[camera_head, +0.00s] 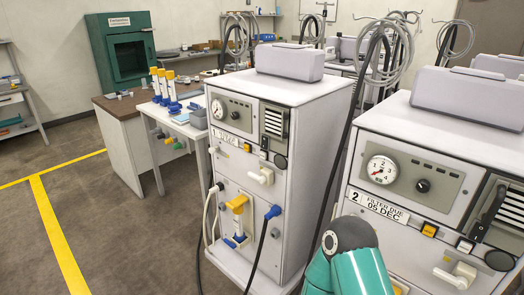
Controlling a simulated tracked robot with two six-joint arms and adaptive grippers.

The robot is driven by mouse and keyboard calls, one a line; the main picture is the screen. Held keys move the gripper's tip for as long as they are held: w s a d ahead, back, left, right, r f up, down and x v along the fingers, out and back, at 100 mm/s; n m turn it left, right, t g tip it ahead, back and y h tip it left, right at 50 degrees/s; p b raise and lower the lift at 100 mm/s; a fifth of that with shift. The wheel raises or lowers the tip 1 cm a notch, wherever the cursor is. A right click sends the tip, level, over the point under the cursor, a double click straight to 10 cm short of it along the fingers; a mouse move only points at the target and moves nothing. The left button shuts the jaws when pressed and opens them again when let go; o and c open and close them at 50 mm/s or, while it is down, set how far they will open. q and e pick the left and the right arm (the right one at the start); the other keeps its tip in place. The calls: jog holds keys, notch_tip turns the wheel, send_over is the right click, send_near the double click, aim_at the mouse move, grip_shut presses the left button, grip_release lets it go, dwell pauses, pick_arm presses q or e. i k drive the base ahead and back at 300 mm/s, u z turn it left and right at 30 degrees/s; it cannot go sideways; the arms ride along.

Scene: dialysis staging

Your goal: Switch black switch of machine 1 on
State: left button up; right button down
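Machine 1 (310,150) is the white cabinet in the middle, its front panel facing me. Its label (229,138) shows a "1"; the rest is too small to read. The panel carries a round gauge (218,109), a black knob (235,115) and a dark vent (273,122). Below the vent is a small black switch (264,142); its position is too small to tell. A small yellow switch (247,147) is to its left and a dark round part (281,161) to its lower right. Neither gripper is in view; only a teal link of mine shows at the bottom.
Machine 2 (384,238) stands close on the right. A blue connector (273,212) with a black hose, a white handle (261,176) and a yellow-topped part (238,204) project from machine 1's front. A side table (199,131) stands behind left. Floor at left is clear.

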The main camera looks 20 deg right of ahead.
aim_at(264, 145)
jog(key=u, duration=0.05)
jog(key=i, duration=0.9)
jog(key=z, duration=0.05)
